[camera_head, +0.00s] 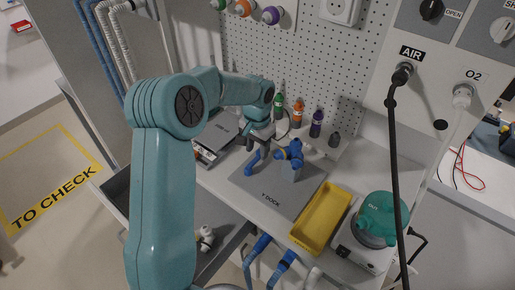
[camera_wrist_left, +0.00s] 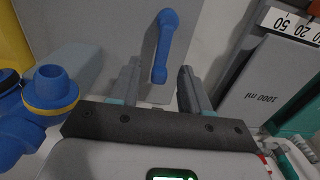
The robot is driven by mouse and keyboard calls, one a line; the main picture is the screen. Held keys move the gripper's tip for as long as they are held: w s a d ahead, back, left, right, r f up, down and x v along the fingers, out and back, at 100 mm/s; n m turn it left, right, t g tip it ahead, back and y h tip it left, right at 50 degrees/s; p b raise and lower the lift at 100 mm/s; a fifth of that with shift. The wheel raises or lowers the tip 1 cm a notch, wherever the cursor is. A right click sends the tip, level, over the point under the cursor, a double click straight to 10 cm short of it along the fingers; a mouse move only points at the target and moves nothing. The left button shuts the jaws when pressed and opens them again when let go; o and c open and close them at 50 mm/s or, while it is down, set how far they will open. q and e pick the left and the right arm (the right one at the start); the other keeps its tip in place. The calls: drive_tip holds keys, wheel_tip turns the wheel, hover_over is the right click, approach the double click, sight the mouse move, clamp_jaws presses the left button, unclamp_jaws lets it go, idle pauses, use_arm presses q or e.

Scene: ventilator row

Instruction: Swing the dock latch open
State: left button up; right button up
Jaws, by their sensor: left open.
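The dock latch is a blue bar handle (camera_head: 254,158) on the grey Y-DOCK plate (camera_head: 262,195), left of the blue Y-piece (camera_head: 291,152) on its grey block. My left gripper (camera_head: 256,143) is at the latch. In the left wrist view, the latch (camera_wrist_left: 165,45) lies between the two open fingers (camera_wrist_left: 160,68), extending past their tips, with a visible gap on each side. The Y-piece (camera_wrist_left: 48,98) is at that view's left edge. How deep the latch lies between the fingers is unclear. My right gripper is in neither view.
A yellow tray (camera_head: 322,218) and a teal-topped humidifier (camera_head: 381,217) stand right of the plate. Several coloured bottles (camera_head: 298,114) stand on a shelf behind. An open drawer (camera_head: 222,246) is below the front edge. A 1000 ml container (camera_wrist_left: 265,85) is on the wrist view's right.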

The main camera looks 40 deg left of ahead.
use_arm(q)
drive_tip(key=shift+w+a+f, duration=0.15)
drive_tip(key=shift+w+f, duration=0.15)
drive_tip(key=shift+f, duration=0.4)
drive_tip(key=shift+s+r, duration=0.15)
drive_tip(key=shift+s, duration=0.05)
drive_tip(key=shift+c, duration=0.6)
drive_tip(key=shift+w, duration=0.1)
clamp_jaws()
